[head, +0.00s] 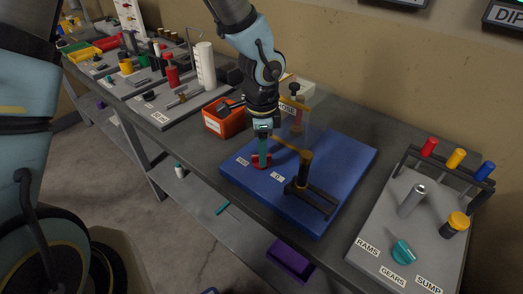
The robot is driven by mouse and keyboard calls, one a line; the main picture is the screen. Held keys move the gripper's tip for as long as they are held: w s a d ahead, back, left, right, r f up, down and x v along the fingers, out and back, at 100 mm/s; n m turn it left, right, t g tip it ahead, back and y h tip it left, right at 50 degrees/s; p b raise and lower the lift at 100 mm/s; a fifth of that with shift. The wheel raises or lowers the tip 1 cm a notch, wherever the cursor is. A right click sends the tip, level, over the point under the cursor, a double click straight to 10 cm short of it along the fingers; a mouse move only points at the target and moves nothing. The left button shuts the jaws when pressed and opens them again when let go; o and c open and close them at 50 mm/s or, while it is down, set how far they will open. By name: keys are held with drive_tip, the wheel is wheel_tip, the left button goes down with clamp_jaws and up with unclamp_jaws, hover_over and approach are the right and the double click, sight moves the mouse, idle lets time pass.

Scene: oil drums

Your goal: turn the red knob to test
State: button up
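The red knob (255,163) sits on the blue board (338,158) near its left side, and my gripper partly hides it. Small white labels lie by it, one to its left (242,161) and one to its right (277,176); their text is too small to read surely. My gripper (263,162) points down, with its fingertips right at the red knob. I cannot tell whether the fingers are closed on the knob or just around it.
A black and yellow lever fixture (305,172) stands close to the right of the knob. Behind are a clear box (318,97) and an orange bin (222,122). A grey panel (375,215) at right carries a teal knob (403,252) and several coloured handles.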

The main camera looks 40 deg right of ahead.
wheel_tip(320, 180, up, 11)
drive_tip(key=shift+f+b, duration=0.1)
drive_tip(key=shift+b, duration=0.45)
idle(0.5)
